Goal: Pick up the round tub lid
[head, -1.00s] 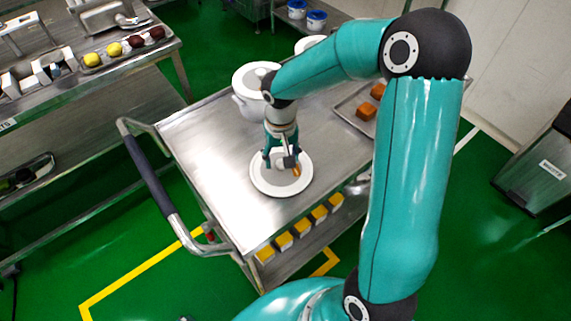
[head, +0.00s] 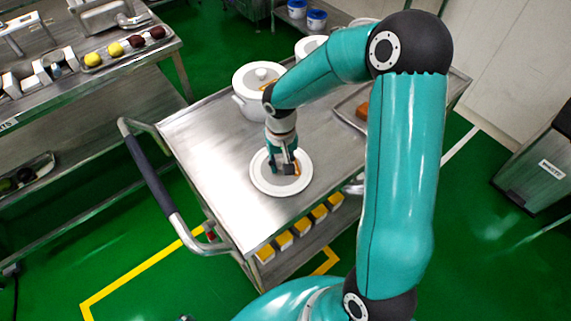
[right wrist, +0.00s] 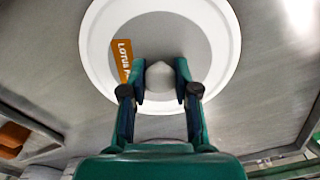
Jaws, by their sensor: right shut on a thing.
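The round tub lid (head: 262,181) is a white disc with a grey centre, lying flat on the steel cart near its front edge. In the right wrist view the lid (right wrist: 222,50) shows an orange label and a pale round knob (right wrist: 160,80) in its middle. My right gripper (head: 283,170) is above the lid's centre, pointing down. In the right wrist view its two fingers (right wrist: 160,86) are shut on the knob, one on each side. The knob is hidden behind the fingers in the head view. My left gripper is not in view.
The steel cart top (head: 205,140) is bare left of the lid. A white lidded tub (head: 250,98) stands behind the lid. A tray (head: 350,108) with an orange-brown block is at the right, partly behind my arm. Yellow-topped boxes (head: 283,240) sit on the lower shelf.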

